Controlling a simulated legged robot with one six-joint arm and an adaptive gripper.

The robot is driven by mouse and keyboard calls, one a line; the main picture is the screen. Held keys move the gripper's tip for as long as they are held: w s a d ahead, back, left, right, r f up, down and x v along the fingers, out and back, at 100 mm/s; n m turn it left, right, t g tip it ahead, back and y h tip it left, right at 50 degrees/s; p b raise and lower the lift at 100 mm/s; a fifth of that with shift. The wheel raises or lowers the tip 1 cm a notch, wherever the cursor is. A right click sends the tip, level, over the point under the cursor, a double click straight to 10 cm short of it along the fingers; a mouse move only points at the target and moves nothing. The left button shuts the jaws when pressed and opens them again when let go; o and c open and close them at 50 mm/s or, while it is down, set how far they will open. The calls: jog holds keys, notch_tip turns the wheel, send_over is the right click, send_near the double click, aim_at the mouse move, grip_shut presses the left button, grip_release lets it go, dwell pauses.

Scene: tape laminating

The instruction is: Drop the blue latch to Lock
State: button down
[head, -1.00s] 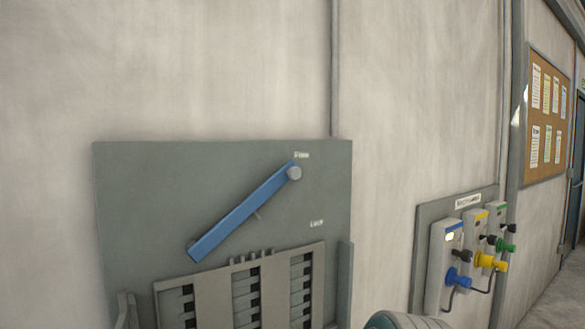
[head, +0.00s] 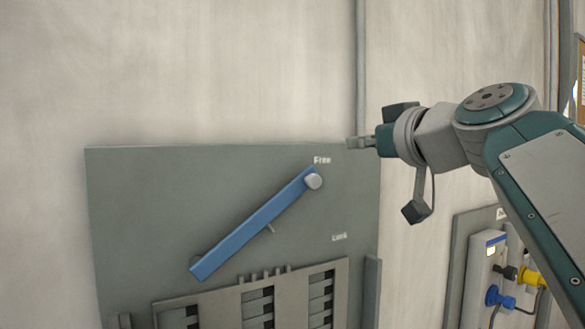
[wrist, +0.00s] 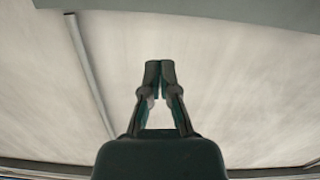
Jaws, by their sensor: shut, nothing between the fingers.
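The blue latch (head: 250,226) is a long bar on a grey panel (head: 130,200). It slants from lower left up to a round grey knob (head: 313,181) at its upper right end, beside the word "Free" (head: 322,160). The word "Lock" (head: 339,237) is printed lower on the panel. My gripper (head: 352,143) is shut and empty, near the panel's top right corner, above and right of the knob and apart from the latch. In the wrist view the closed fingertips (wrist: 160,68) show against the wall; the latch is not visible there.
A slotted grey frame (head: 225,303) sits on the panel below the latch. At right, behind my arm, a board holds a box with a blue plug (head: 499,297) and a yellow one (head: 530,278). A vertical conduit (head: 361,60) runs up the wall. The panel's left side is clear.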

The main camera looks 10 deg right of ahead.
jog(key=w+a+f, duration=0.3)
jog(key=w+f, duration=0.1)
jog(key=w, duration=0.6)
jog(key=shift+w+f, duration=0.15)
jog(key=shift+f, duration=0.2)
dwell(0.3)
jog(key=w+d+f+m, duration=0.1)
jog(key=d+f+m, duration=0.1)
jog(key=f, duration=0.6)
jog(key=d+f+m, duration=0.3)
jog(key=f+m, duration=0.2)
jog(key=f, duration=0.3)
jog(key=shift+w+d, duration=0.25)
jog(key=shift+w, duration=0.15)
